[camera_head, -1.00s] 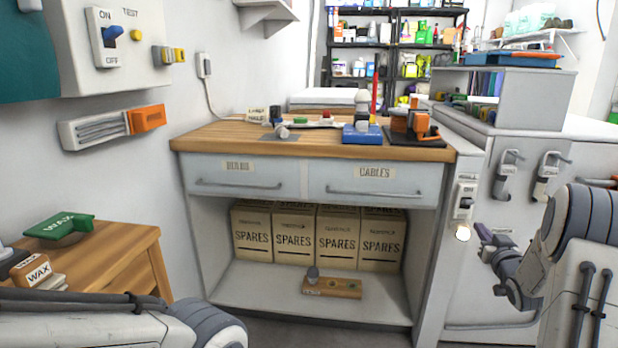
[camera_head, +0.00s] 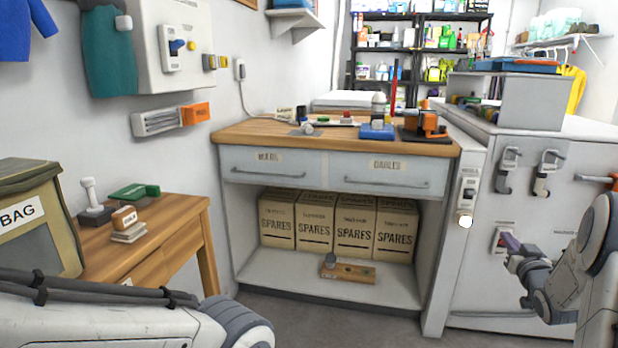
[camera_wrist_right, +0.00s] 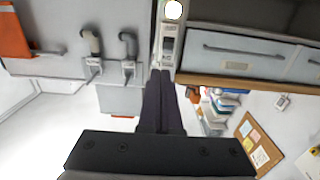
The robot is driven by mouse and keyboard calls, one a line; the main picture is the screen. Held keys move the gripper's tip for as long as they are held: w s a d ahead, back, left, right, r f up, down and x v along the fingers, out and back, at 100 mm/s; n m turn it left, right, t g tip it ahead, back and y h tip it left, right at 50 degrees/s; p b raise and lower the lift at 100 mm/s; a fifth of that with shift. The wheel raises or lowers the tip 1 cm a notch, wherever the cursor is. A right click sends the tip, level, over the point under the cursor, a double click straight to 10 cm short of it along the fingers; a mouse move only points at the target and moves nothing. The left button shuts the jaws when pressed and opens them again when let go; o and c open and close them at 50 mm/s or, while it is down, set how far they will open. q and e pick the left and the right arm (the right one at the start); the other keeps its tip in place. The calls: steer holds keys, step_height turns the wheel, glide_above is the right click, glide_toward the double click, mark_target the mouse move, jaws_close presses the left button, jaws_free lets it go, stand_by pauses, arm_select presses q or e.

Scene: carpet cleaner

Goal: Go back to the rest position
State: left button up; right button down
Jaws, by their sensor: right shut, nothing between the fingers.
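My right gripper (camera_head: 510,246) is at the right of the head view, in front of the white cabinet side. Its dark fingers are shut and empty. In the right wrist view the two fingers (camera_wrist_right: 161,80) lie together, pointing toward a switch panel with a round lit lamp (camera_wrist_right: 173,9). In the head view that switch panel (camera_head: 468,190) stands to the left of the gripper, with a gap I cannot measure. My left arm shows at the lower left, but its gripper is out of the picture.
A workbench (camera_head: 225,140) with drawers stands ahead, tools on its top and SPARES boxes (camera_head: 315,222) below. A wooden side table (camera_head: 180,215) stands left, beside a BAG box (camera_head: 35,215). Hooks (camera_head: 507,170) hang on the white cabinet. Grey floor shows in front of the bench.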

steer(key=w+a+r+n+g+y+p, duration=0.1)
steer(key=a+r+g+p, duration=0.1)
steer(key=a+r+p, duration=0.45)
steer(key=w+a+r+n+g+y+p, duration=0.1)
steer(key=a+r+g+p, duration=0.2)
steer(key=a, duration=0.7)
steer(key=s+a+r+n+g+y+p, duration=0.1)
steer(key=s+a+r+p, duration=0.3)
steer(key=a, duration=0.3)
steer(key=s+a+r+n+g+y+p, duration=0.1)
steer(key=s+a+r+p, duration=0.1)
steer(key=a+r+p, duration=0.45)
steer(key=s+a+r+n+g+y+p, duration=0.1)
steer(key=s+a+r+g+p, duration=0.2)
steer(key=s+a+p, duration=0.35)
steer(key=s+a+r+n+g+y+p, duration=0.1)
steer(key=s+a+r+n+g+p, duration=0.2)
steer(key=s+a, duration=0.7)
steer(key=s+r+n+g+p, duration=0.1)
steer(key=s+r+g+p, duration=0.1)
steer(key=s, duration=0.7)
steer(key=s+r+n+g+h+p, duration=0.1)
steer(key=s+r+p, duration=0.3)
steer(key=s, duration=0.6)
steer(key=shift+s+d+r+g+p, duration=0.2)
steer(key=shift+s+g+p, duration=0.1)
steer(key=shift+g+p, duration=0.45)
